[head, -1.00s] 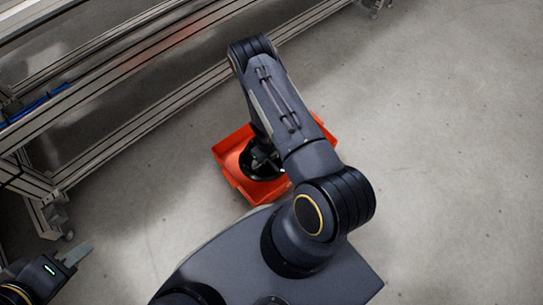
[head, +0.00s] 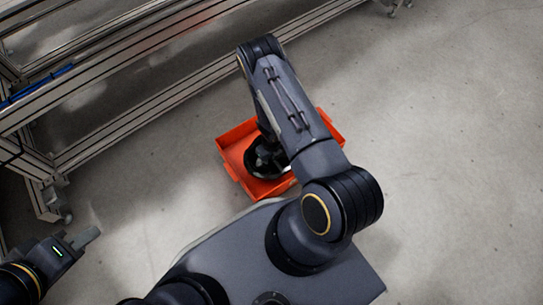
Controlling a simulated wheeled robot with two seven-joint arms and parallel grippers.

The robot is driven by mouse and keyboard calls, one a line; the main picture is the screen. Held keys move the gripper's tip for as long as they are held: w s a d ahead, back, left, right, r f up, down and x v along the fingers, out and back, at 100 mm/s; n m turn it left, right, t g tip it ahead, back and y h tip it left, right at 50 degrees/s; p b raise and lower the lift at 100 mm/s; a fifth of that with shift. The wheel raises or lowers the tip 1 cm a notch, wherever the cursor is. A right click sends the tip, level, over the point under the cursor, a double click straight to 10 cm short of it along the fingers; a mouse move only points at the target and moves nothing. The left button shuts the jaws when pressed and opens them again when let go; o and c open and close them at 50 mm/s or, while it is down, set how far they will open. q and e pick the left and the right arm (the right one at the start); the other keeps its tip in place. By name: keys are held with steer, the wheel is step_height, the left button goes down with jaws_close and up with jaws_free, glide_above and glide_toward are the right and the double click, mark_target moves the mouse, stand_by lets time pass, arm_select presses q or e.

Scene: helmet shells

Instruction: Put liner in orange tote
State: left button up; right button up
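An orange tote (head: 232,139) stands on the floor in the middle of the head view, partly covered by my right arm. A dark round liner (head: 262,170) with a paler area at its lower edge is inside the tote's outline, low in it. My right gripper reaches down over the liner; its fingertips are hidden behind my arm and against the dark liner, so I cannot tell whether it grips it. My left gripper (head: 88,237) is at the lower left, far from the tote, with a grey finger showing; its opening is unclear.
Grey floor (head: 450,150) is clear to the right of the tote.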

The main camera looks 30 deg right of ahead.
steer(key=w+a+r+n+t+y+p, duration=0.1)
steer(key=a+r+n+y+p, duration=0.3)
steer(key=r, duration=1.1)
steer(key=w+a+r+n+t, duration=0.15)
steer(key=r+n, duration=0.55)
steer(key=r, duration=0.8)
steer(key=a+r+n+t+y+p, duration=0.2)
steer(key=r+n, duration=0.3)
steer(key=r, duration=1)
steer(key=s+r+n+h, duration=0.1)
steer(key=s+r+n, duration=0.4)
steer(key=s+n, duration=0.4)
steer(key=s+r+n+t+h, duration=0.1)
steer(key=s+r+n, duration=0.5)
steer(key=s+n, duration=0.3)
steer(key=shift+s+r, duration=0.15)
steer(key=shift+s, duration=0.15)
steer(key=shift+r, duration=0.1)
